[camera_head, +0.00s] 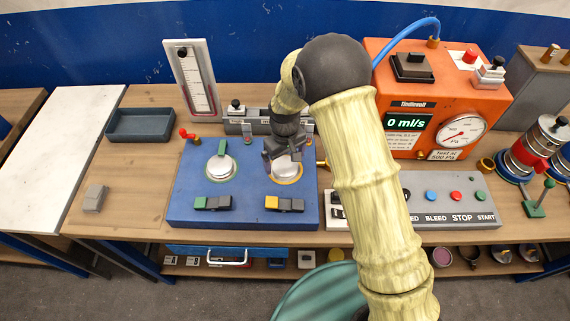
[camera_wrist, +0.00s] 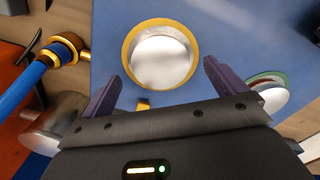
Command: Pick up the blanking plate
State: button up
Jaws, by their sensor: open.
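On the blue panel (camera_head: 240,205), a round silver disc in a yellow ring (camera_head: 287,168) lies right of a silver disc with a green upright tab (camera_head: 221,166). I cannot tell for certain which part is the blanking plate. My gripper (camera_head: 283,150) is over the yellow-ringed disc and partly hides it. In the wrist view, my gripper's purple fingers (camera_wrist: 160,88) are spread wide and empty, on either side below the yellow-ringed disc (camera_wrist: 160,57). The other disc, with a green edge (camera_wrist: 267,92), is at the right there.
Green and yellow clamps (camera_head: 212,203) (camera_head: 284,204) sit at the panel's front. An orange flow tester (camera_head: 440,100) with a blue hose stands behind right of my arm. A grey tray (camera_head: 140,124) and small grey block (camera_head: 94,198) are left, with bare wood between.

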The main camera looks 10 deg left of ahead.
aim_at(285, 165)
jog(key=shift+f, duration=1.25)
jog(key=c, duration=1.2)
jog(key=shift+c, duration=0.2)
jog(key=shift+r, duration=0.15)
notch_tip(285, 165, up, 10)
jog(key=b, duration=0.2)
jog(key=shift+b, duration=0.4)
